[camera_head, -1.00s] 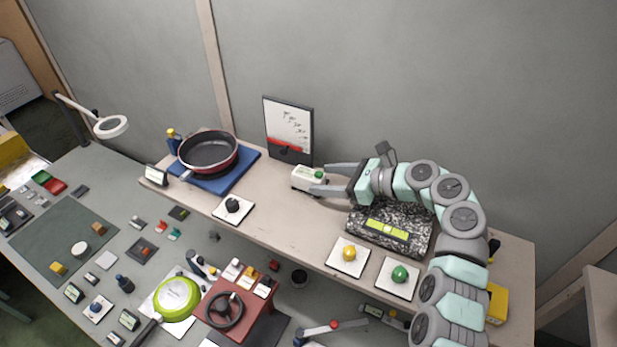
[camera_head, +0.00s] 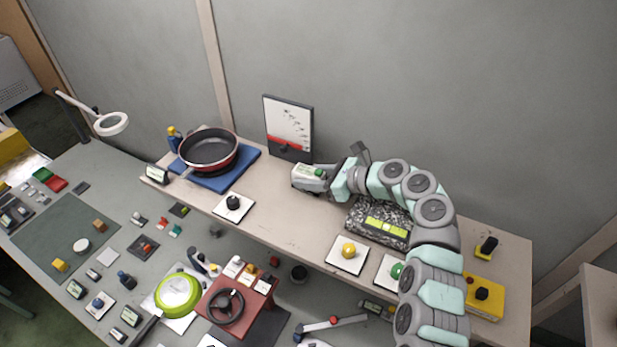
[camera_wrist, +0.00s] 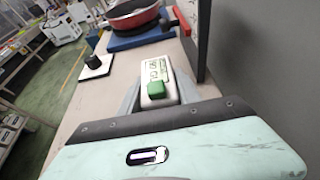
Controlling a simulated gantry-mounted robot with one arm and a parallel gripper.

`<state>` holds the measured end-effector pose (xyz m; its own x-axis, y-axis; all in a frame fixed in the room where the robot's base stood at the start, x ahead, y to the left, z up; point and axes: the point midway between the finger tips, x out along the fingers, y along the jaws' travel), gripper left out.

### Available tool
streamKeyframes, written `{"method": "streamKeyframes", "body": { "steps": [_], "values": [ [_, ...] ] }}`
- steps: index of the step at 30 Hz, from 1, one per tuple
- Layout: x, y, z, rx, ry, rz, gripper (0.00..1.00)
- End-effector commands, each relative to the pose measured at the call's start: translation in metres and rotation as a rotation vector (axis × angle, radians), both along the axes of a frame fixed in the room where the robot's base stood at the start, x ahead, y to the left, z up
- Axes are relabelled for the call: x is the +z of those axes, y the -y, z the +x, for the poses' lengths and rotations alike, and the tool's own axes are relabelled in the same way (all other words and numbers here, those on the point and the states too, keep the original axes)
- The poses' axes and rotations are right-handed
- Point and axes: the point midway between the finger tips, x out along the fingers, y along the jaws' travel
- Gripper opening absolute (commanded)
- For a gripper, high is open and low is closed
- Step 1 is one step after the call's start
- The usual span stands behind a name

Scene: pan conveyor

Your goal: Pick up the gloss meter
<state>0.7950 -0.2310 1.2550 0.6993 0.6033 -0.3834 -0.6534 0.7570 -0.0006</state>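The gloss meter appears to be the small white box with a green button (camera_head: 307,172) on the beige shelf, in front of the upright panel. In the wrist view the white box (camera_wrist: 156,78) lies between my fingers, its label and green button facing up. My gripper (camera_head: 315,178) has its fingers spread, one along each side of the box, and also shows in the wrist view (camera_wrist: 158,92). The fingers lie close to its sides; firm contact cannot be made out. The box rests on the shelf, its near end partly hidden by my gripper.
The upright panel (camera_head: 289,122) stands just behind the box. A frying pan (camera_head: 208,151) on a blue mat (camera_head: 247,158) is to the left. A black-knobbed white plate (camera_head: 233,204) lies front left. A speckled slab (camera_head: 367,232) lies beneath my arm.

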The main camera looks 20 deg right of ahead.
Motion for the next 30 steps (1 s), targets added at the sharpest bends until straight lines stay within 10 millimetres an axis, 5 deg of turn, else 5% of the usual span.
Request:
{"method": "streamKeyframes", "body": {
  "steps": [14,30],
  "values": [
    [0.0000,-0.0002,-0.0001,0.001,0.000,0.000,0.00],
    [0.0035,0.0000,0.0001,0.000,0.001,0.000,0.00]
  ]
}}
